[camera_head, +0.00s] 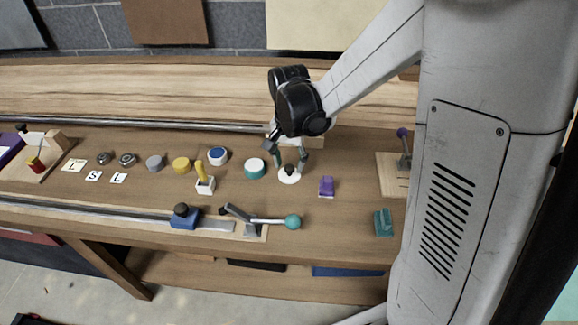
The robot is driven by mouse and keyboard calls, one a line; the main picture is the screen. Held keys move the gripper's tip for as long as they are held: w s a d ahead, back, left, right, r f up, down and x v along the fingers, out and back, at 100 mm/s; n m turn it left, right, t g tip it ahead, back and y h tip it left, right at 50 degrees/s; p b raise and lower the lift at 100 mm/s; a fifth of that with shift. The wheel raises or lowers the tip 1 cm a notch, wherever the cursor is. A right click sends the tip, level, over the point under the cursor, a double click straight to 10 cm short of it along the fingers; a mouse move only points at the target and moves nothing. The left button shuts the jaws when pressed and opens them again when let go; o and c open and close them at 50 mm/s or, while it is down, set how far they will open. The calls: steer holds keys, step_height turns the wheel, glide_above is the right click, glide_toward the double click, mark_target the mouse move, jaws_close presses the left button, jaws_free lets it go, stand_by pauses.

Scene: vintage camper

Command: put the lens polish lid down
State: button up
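My gripper (289,160) points down over the workbench, right of the middle of the view. Directly below it is a small white round piece with a dark top (289,177), which may be the lens polish lid. The fingers come down on either side of its top; I cannot tell whether they touch it or whether it rests on the bench. Left of it stands a teal round jar with a white top (255,168). No label is readable, so I cannot tell which jar holds lens polish.
A blue-and-white jar (218,156), a yellow jar (182,164) and a grey one (155,163) stand leftward. A yellow-handled tool stands in a white block (205,185). A purple block (326,187) is at right. A lever with a teal knob (292,222) lies in front.

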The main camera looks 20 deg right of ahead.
mark_target(289, 168)
step_height(289, 168, up, 9)
steer(key=s+r+n+t, duration=0.3)
steer(key=s, duration=0.5)
steer(key=s+r+n+t, duration=0.4)
steer(key=s, duration=0.5)
steer(key=shift+s+r+n, duration=0.15)
steer(key=shift+s+n, duration=0.1)
steer(key=shift+n, duration=0.05)
steer(key=shift+f+b, duration=0.35)
steer(key=shift+f, duration=0.2)
